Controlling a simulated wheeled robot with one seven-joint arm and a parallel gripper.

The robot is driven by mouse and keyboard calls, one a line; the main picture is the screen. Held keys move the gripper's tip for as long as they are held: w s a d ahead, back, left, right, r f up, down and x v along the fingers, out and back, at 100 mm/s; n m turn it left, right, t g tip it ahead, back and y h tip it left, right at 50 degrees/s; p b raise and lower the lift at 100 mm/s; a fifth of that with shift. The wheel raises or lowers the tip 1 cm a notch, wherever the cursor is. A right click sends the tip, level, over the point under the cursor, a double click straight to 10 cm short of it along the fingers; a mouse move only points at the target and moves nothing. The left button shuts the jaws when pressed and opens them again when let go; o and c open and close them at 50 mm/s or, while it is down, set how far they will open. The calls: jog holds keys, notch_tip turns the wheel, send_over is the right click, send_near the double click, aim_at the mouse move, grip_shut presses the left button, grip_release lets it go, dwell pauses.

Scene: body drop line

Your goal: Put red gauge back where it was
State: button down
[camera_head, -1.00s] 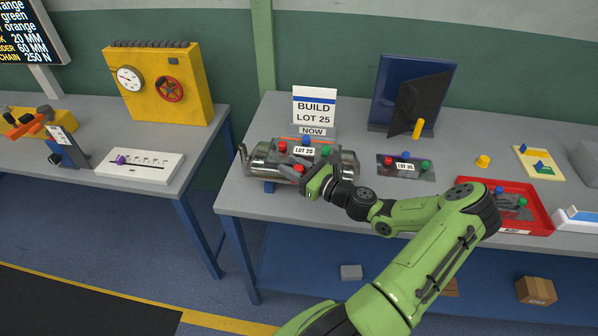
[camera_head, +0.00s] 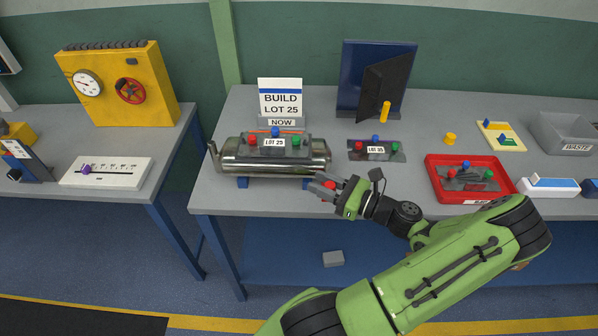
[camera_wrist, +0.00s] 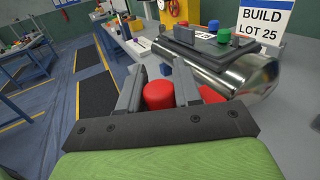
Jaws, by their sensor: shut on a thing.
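My gripper (camera_head: 326,184) is shut on a red gauge (camera_wrist: 158,95), a short rounded red piece, low in front of the silver cylinder's right end. The red gauge also shows between the fingers in the head view (camera_head: 330,184). A second patch of red (camera_wrist: 210,94) shows beside the right finger in the wrist view; I cannot tell what it belongs to. The silver cylinder (camera_head: 262,167) lies on the table and carries a dark plate labelled LOT 25 (camera_head: 274,142) with red, blue and green knobs. The gauge's former place cannot be told from these frames.
A BUILD LOT 25 sign (camera_head: 281,98) stands behind the cylinder. To the right are a second knobbed plate (camera_head: 377,150), a red tray (camera_head: 432,180) with another plate, a yellow knob (camera_head: 449,139) and a WASTE bin (camera_head: 566,137). The left bench holds a white slider panel (camera_head: 105,172).

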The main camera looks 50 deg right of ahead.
jog(key=shift+s, duration=0.4)
jog(key=w+a+f+n+g+y, duration=0.3)
jog(key=w+a+n+y, duration=0.35)
jog(key=w+a, duration=0.75)
jog(key=w+a+n+g+y, duration=0.1)
jog(key=w+a+g+y, duration=0.1)
jog(key=a, duration=0.5)
jog(key=w+a+f+n+g+y, duration=0.1)
jog(key=w+a+g+y, duration=0.1)
jog(key=a, duration=0.5)
jog(key=shift+a+f+y, duration=0.3)
jog(key=shift+y, duration=0.35)
jog(key=shift+w+n, duration=0.1)
jog(key=shift+n, duration=0.15)
